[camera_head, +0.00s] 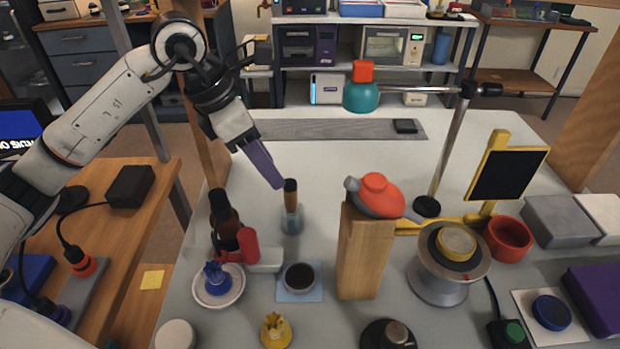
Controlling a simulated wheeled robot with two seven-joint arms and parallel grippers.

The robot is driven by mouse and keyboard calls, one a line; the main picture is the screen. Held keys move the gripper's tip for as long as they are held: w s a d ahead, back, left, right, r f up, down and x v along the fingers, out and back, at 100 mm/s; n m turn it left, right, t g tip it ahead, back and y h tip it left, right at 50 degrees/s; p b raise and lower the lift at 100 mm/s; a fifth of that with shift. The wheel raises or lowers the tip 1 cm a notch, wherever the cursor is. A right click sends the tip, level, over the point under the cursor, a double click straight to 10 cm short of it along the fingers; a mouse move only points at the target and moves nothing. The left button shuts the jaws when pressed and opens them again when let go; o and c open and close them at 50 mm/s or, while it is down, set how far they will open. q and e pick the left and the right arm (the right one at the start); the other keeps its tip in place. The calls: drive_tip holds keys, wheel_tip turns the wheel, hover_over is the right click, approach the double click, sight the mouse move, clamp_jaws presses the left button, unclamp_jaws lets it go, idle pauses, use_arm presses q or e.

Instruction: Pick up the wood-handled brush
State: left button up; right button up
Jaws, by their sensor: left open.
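The brush with a wooden handle (291,199) stands upright in a small clear glass jar (292,222) on the white table. Its handle has a dark top end, and its lower part is hard to make out in the jar. My left gripper (277,184) comes down from the upper left with long purple fingers. It is open and seen nearly side-on, so the fingers overlap. Its tips are just left of the handle's top, and I cannot tell whether they touch it. My right gripper is not in view.
A dark bottle (223,215) and a red-and-white device (245,248) stand left of the jar. A wooden block (362,255) with a red-and-grey tool (375,195) on top stands to the right. A cup of dark contents (299,277) is in front. The table behind is mostly clear.

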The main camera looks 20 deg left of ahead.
sight(297, 203)
use_arm(q)
drive_tip(key=x, duration=0.4)
drive_tip(key=shift+s+d, duration=0.15)
drive_tip(key=shift+s, duration=0.05)
drive_tip(key=x, duration=0.5)
drive_tip(key=shift+w+p, duration=0.15)
drive_tip(key=shift+p, duration=0.2)
drive_tip(key=shift+w+d+f, duration=0.15)
drive_tip(key=shift+w+f, duration=0.05)
drive_tip(key=shift+f, duration=0.15)
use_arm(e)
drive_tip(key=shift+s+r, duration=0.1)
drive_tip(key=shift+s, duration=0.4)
use_arm(q)
clamp_jaws()
